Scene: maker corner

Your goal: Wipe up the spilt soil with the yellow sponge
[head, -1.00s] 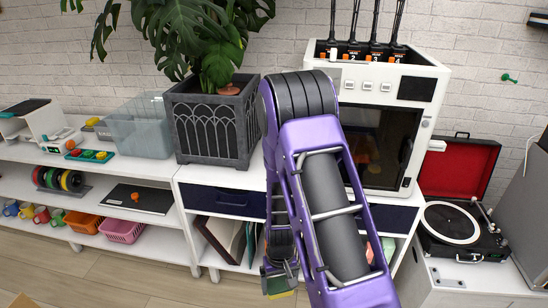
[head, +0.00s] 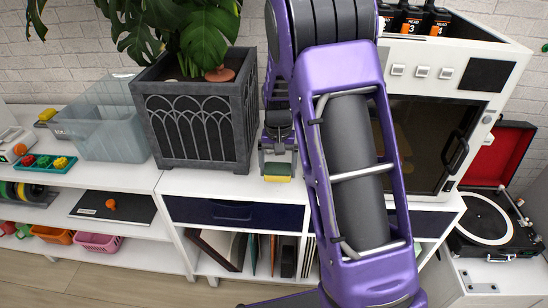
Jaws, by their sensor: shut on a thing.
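My gripper (head: 278,157) is shut on the yellow sponge (head: 277,170), which also has a green layer. It holds the sponge over the white cabinet top (head: 222,183), just right of the dark grey planter (head: 200,130). I cannot tell whether the sponge touches the surface. I make out no spilt soil on the visible part of the top. My purple arm hides much of the top between the planter and the white printer.
The planter with a large leafy plant (head: 200,30) stands close on the gripper's left. The white enclosed printer (head: 478,75) is to the right, partly behind my arm. A clear bin (head: 110,130) stands left of the planter. A record player (head: 482,220) is far right.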

